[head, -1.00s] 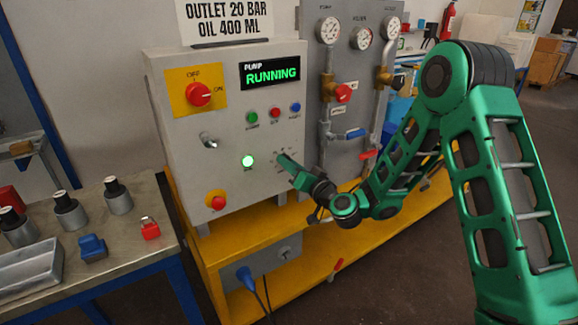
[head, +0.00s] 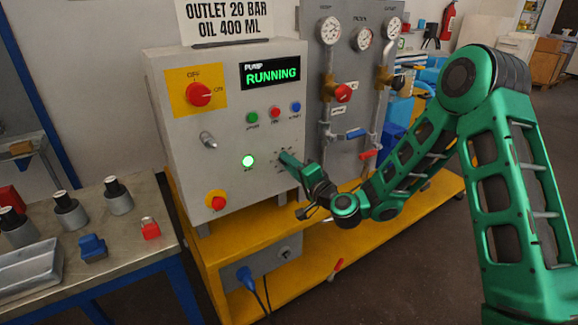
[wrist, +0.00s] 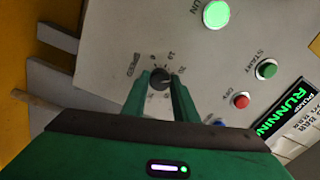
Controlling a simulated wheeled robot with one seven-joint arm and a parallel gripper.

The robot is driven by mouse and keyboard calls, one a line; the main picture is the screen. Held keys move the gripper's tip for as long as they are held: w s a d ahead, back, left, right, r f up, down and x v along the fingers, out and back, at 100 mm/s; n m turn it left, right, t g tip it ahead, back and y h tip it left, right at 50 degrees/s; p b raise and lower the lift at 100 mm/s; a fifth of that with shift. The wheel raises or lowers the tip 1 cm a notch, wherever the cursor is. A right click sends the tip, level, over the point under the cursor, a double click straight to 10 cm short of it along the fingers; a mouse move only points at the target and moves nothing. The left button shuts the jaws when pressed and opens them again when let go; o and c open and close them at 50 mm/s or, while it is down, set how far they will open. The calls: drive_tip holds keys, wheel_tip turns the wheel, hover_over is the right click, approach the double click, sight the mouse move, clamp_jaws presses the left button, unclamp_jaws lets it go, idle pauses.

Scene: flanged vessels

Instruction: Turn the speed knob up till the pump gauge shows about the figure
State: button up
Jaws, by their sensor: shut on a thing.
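The black speed knob (wrist: 158,80) sits on the grey control panel (wrist: 115,40), with a printed scale around it in the wrist view. My gripper (wrist: 159,88) is shut on the knob, one green finger on each side. In the head view my gripper (head: 287,160) is at the panel's lower right and hides the knob. The display (head: 270,72) reads PUMP RUNNING. Three round gauges, among them the left one (head: 329,32), stand on the board to the right; their needles are too small to read. A sign (head: 226,22) reads OUTLET 20 BAR, OIL 400 ML.
A lit green lamp (head: 248,161), a red-on-yellow switch (head: 198,94) and a red stop button (head: 216,201) are on the panel. Red valve handle (head: 343,93) and blue lever (head: 355,134) are near my arm. A bench (head: 135,200) with vessels stands left.

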drive_tip(key=shift+d+f, duration=0.1)
drive_tip(key=shift+f, duration=0.1)
drive_tip(key=o, duration=1.1)
drive_tip(key=shift+c, duration=0.2)
drive_tip(key=shift+r, duration=0.1)
drive_tip(key=v, duration=1)
drive_tip(key=shift+s+d, duration=0.2)
drive_tip(key=shift+d, duration=0.1)
